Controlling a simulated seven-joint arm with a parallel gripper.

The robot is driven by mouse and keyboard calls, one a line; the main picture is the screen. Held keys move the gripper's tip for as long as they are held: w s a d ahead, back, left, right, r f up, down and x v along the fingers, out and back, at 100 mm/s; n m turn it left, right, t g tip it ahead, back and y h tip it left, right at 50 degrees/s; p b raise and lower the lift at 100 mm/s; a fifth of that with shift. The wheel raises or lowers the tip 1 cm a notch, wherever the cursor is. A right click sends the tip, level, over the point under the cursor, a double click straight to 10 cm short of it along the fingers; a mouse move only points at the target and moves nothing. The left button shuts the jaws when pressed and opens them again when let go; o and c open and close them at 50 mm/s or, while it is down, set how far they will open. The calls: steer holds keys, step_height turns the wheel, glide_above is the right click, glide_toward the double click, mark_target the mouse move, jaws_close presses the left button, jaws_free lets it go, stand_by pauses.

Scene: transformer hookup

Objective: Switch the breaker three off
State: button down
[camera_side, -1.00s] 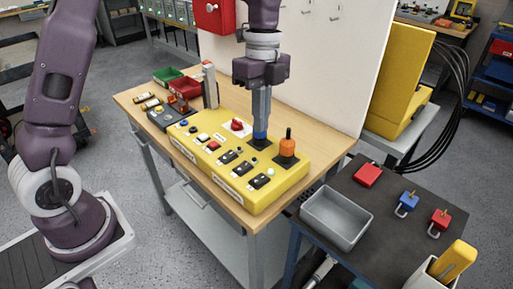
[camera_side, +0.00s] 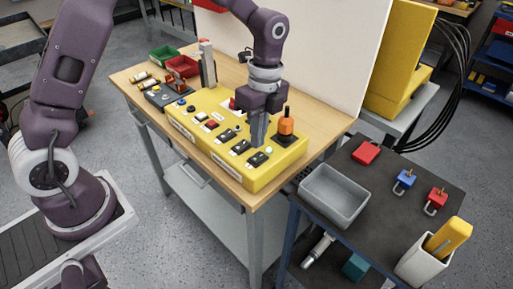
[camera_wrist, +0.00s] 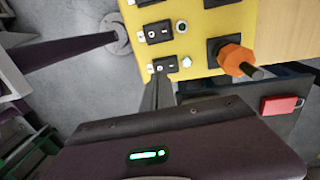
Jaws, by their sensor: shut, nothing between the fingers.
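The yellow control panel (camera_side: 205,118) lies on the wooden bench. Three black rocker switches form a row toward its near right end; their labels are not legible. The end one, which I take as breaker three (camera_side: 259,159), also shows in the wrist view (camera_wrist: 164,66), with a pale green lamp (camera_wrist: 187,62) beside it. The middle switch (camera_side: 240,147) also shows in the wrist view (camera_wrist: 157,33). My gripper (camera_side: 258,144) is shut and empty, pointing down at the end switch. Its fingertips (camera_wrist: 160,82) are very close to that switch; I cannot tell whether they touch.
An orange handle (camera_side: 286,127) stands up from the panel just right of my gripper. A red knob (camera_side: 233,104) is behind it. A grey bin (camera_side: 334,195) and several padlocks sit on the dark side table. A white board stands behind the bench.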

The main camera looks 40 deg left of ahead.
mark_target(255, 159)
steer(key=f, duration=0.4)
steer(key=shift+s, duration=0.2)
